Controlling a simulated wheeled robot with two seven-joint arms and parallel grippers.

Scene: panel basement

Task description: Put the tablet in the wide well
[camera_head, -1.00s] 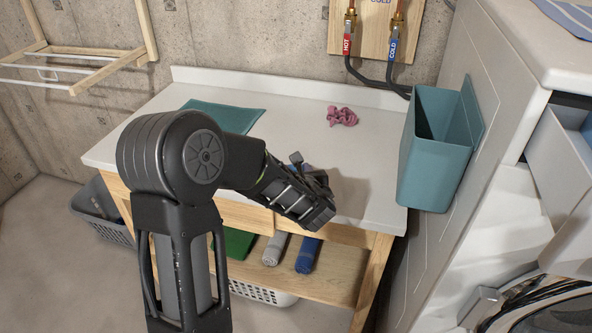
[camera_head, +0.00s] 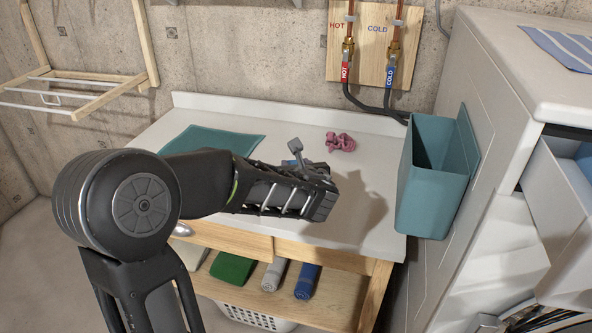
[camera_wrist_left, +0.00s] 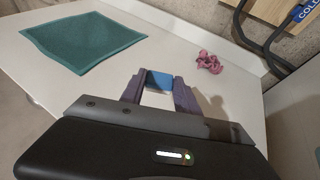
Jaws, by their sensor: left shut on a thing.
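The tablet (camera_wrist_left: 159,79) shows as a small blue block between the two fingertips of my left gripper (camera_wrist_left: 158,88) in the left wrist view. The gripper is shut on it and holds it above the white counter. In the head view my left gripper (camera_head: 298,160) is over the middle of the counter, largely hidden by its own wrist. A bit of blue shows beside its fingers there. At the right edge, the washer's pulled-out drawer (camera_head: 570,190) has blue inside; its wells cannot be made out. My right gripper is not in view.
A teal cloth (camera_head: 205,140) and a crumpled pink cloth (camera_head: 340,142) lie on the white counter (camera_head: 365,215). A teal bin (camera_head: 432,190) hangs on the washer's side, between counter and drawer. Hoses run down the back wall. Rolled towels (camera_head: 308,281) lie on the shelf below.

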